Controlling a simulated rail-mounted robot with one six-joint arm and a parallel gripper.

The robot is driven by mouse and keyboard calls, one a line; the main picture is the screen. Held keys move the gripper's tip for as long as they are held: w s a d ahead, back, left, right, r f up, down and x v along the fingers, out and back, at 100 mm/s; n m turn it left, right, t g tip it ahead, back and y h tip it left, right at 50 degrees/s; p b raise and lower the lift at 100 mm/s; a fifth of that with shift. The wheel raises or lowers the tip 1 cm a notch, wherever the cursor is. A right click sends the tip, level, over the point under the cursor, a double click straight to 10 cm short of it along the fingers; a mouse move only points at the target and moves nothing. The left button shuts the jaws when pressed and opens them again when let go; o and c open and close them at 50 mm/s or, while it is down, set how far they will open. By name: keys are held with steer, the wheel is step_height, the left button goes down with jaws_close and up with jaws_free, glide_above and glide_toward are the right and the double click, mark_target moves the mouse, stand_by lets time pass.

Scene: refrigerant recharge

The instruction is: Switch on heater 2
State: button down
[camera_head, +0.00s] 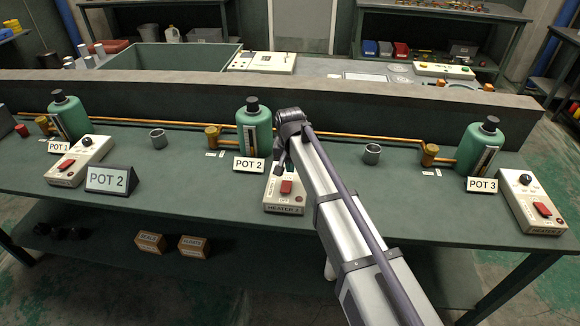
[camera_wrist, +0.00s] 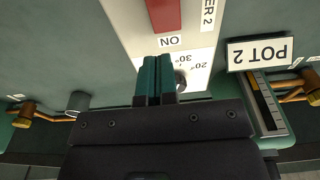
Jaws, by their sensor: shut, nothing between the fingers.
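Heater 2 (camera_head: 270,207) is a cream box in front of the middle pot, partly covered by my arm in the head view. Its red switch (camera_head: 286,187) shows there and, in part, at the top of the wrist view (camera_wrist: 163,15); I cannot tell its position. In the wrist view an "ON" label (camera_wrist: 171,41) and a 20°/30° scale lie on the heater panel. My gripper (camera_wrist: 153,60) is shut and empty, its teal fingertips over the panel beside the "ON" label. A dark knob (camera_wrist: 181,80) is partly hidden by the fingers.
Green pot 2 (camera_head: 254,130) stands behind the heater, with its label (camera_wrist: 258,53) close right in the wrist view. A black POT 2 sign (camera_head: 110,180) stands left. Other heaters sit at left (camera_head: 80,160) and right (camera_head: 531,203). A copper pipe (camera_head: 340,132) runs behind.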

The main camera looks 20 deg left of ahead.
step_height(320, 180, up, 12)
steer(key=w+p, duration=0.1)
steer(key=p, duration=0.9)
steer(key=shift+w+f, duration=0.2)
steer(key=shift+w, duration=0.2)
steer(key=shift+a, duration=0.15)
steer(key=s+d, duration=0.7)
steer(key=d, duration=0.5)
steer(key=s+d+m, duration=0.1)
steer(key=s+d, duration=0.7)
steer(key=d, duration=0.4)
steer(key=s+d+g, duration=0.1)
steer(key=s+d, duration=0.6)
steer(key=d, duration=0.4)
steer(key=shift+s+d, duration=0.15)
steer(key=shift+d, duration=0.25)
